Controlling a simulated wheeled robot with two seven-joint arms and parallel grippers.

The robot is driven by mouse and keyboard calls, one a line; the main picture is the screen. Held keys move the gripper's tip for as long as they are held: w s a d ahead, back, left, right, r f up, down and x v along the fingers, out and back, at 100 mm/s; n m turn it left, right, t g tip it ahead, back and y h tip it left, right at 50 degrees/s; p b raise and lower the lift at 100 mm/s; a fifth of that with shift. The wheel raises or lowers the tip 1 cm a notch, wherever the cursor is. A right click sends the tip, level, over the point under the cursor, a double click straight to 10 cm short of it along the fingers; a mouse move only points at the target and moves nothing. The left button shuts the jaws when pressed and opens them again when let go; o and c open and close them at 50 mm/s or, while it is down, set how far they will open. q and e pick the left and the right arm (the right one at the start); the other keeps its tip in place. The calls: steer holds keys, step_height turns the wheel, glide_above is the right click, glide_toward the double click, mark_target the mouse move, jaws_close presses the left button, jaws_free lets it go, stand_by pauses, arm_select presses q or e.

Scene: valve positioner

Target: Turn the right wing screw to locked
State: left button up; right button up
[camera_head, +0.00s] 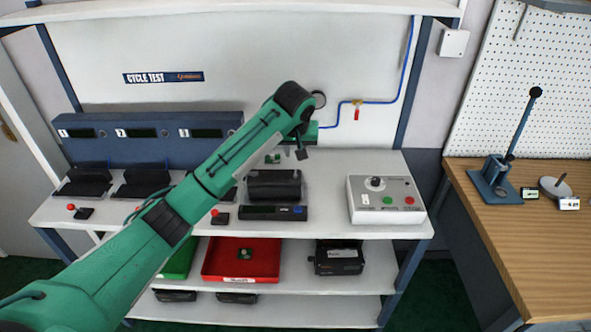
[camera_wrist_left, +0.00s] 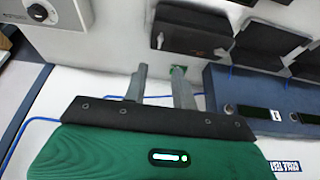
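A black block-shaped device (camera_head: 273,186) stands on the white bench at centre; it also shows at the top of the left wrist view (camera_wrist_left: 182,28). My right gripper is out of view.
A grey control box (camera_head: 388,200) with a knob and buttons stands at the bench's right. A blue display panel (camera_head: 150,137) runs along the back left. Red-knobbed pieces (camera_head: 81,210) stand at the front. A red tray (camera_head: 242,262) is on the shelf below.

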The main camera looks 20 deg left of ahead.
mark_target(296, 173)
arm_select(q)
steer(key=p+x, duration=0.2)
steer(key=x, duration=1)
jaws_close()
